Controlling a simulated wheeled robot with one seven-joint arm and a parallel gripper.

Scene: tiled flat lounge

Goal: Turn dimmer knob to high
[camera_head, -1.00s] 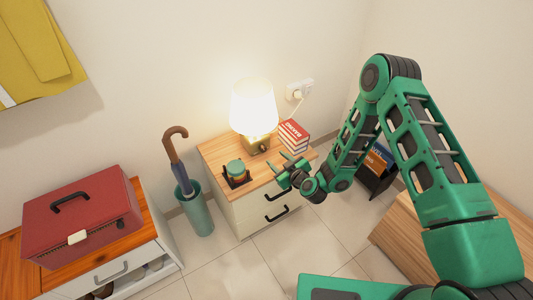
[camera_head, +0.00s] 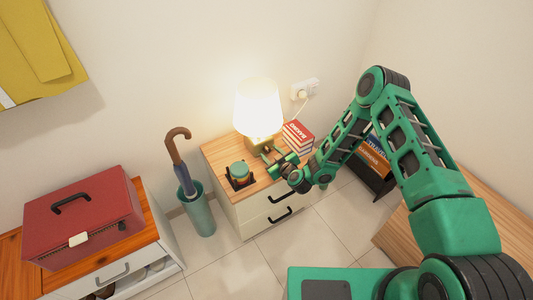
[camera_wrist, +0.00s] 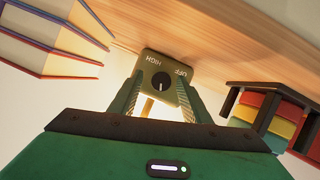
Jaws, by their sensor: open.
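The lit table lamp (camera_head: 258,110) stands on the wooden cabinet, its base partly behind my gripper. In the wrist view the dark round dimmer knob (camera_wrist: 161,82) sits on the base's plate (camera_wrist: 150,62). The plate reads HIGH at left and OFF at right, upside down. A pale mark on the knob points down in the picture, toward neither word. My gripper (camera_head: 274,158) is open in front of the lamp base. In the wrist view its two fingers (camera_wrist: 160,90) stand either side of the knob; I cannot tell whether they touch it.
Stacked books (camera_head: 298,136) stand right of the lamp. A dark holder with coloured discs (camera_head: 239,173) stands left on the cabinet top (camera_head: 220,152). A wall plug (camera_head: 303,90) is behind. An umbrella stand (camera_head: 199,210) is left of the cabinet.

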